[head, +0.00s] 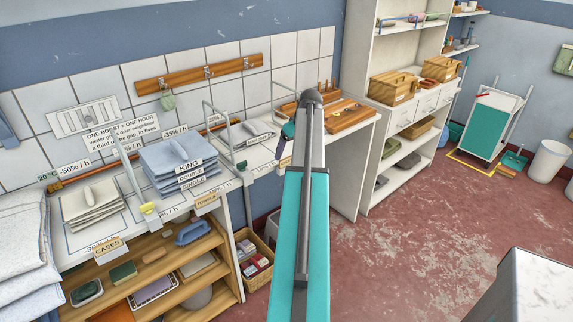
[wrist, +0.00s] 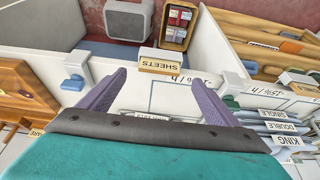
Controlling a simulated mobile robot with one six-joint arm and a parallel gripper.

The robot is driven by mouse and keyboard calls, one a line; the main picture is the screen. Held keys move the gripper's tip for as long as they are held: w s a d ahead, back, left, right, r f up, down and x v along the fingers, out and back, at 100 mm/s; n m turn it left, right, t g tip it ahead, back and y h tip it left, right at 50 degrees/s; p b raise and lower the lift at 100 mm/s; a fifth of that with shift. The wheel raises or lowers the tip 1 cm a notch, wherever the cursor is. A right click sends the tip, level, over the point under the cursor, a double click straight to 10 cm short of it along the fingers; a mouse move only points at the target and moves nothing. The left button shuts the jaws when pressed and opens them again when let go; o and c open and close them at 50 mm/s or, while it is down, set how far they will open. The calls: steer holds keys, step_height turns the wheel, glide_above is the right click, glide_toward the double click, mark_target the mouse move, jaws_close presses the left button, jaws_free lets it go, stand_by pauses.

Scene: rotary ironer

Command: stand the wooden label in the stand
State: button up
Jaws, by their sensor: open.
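A wooden label reading SHEETS (wrist: 157,62) is at the front edge of the white counter in the wrist view, ahead of my fingertips. Whether it sits in a stand cannot be told. My gripper (wrist: 158,83) is open, its two purple fingers apart with nothing between them, over the counter edge. In the head view my arm hides most of the gripper and that stretch of edge. Similar wooden labels reading CASES (head: 108,248) and TOWELS (head: 206,202) are at the counter edge to the left. I cannot make out a separate empty stand.
Folded blue linen (head: 178,158) is stacked on the counter, left of my arm. Upright wire dividers (head: 222,130) rise beside it. A wooden board (head: 345,116) lies to the right. A basket of small boxes (wrist: 178,25) stands below the counter.

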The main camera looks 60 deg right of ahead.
mark_target(288, 158)
steer(key=shift+f, duration=0.1)
steer(key=shift+p+x, duration=1.05)
steer(key=shift+x, duration=1.45)
steer(key=shift+s, duration=0.1)
steer(key=c, duration=1.1)
steer(key=shift+d, duration=0.1)
steer(key=shift+r+b, duration=0.8)
steer(key=shift+r, duration=0.85)
steer(key=s+a+b, duration=0.1)
steer(key=s+a, duration=0.2)
steer(key=s, duration=0.1)
steer(key=s+a+r+b, duration=0.1)
steer(key=s+a, duration=0.1)
steer(key=s, duration=0.3)
steer(key=s+a+b, duration=0.1)
steer(key=s+a, duration=0.2)
steer(key=s, duration=0.1)
steer(key=shift+s+a+r+b, duration=0.25)
steer(key=shift+a+r+b, duration=0.1)
steer(key=shift+b, duration=0.05)
